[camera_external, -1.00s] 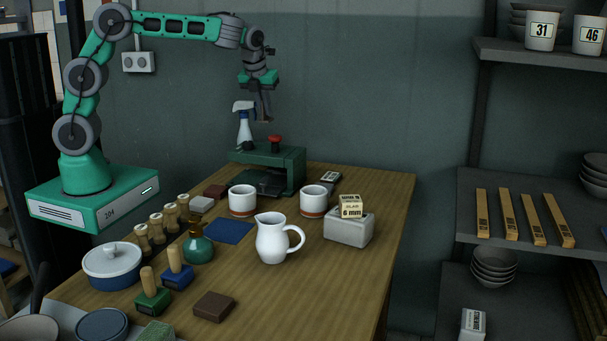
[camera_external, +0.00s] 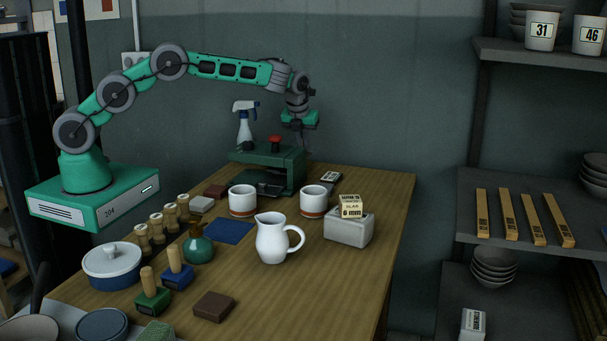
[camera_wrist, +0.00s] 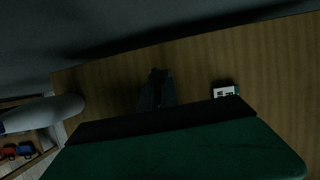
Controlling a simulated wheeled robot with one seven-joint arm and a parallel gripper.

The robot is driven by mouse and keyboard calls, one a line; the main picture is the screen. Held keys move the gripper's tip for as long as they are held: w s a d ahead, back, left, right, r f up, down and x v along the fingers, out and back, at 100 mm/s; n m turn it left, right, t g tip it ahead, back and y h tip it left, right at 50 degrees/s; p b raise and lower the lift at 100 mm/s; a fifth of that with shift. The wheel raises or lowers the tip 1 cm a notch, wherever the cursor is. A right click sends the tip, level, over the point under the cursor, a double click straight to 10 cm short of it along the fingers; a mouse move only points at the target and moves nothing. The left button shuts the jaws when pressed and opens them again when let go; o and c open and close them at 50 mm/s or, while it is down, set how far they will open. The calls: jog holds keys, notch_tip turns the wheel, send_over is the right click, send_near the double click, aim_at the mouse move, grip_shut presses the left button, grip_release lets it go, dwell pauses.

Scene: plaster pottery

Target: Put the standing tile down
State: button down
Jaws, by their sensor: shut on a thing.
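My gripper (camera_external: 302,140) points down just behind the right end of the green press (camera_external: 293,158). Its lower end is hidden by the press in the outside view. In the wrist view the dark fingers (camera_wrist: 156,88) are close together over the wooden tabletop. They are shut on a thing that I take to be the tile. It is too dark and hidden to make out its shape, tilt or contact with the table. A flat blue square (camera_external: 228,231) lies on the table in front of the press.
A spray bottle (camera_external: 244,128) stands behind the press. Two white mugs (camera_external: 242,203) (camera_external: 313,200), a white jug (camera_external: 271,240) and a grey block (camera_external: 348,230) stand in front. The table's right strip is clear.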

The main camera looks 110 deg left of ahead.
jog(key=shift+w+a+f, duration=0.3)
jog(key=shift+w+f, duration=0.1)
jog(key=shift+f, duration=1.6)
jog(key=shift+f, duration=0.1)
jog(key=c, duration=1.6)
grip_release()
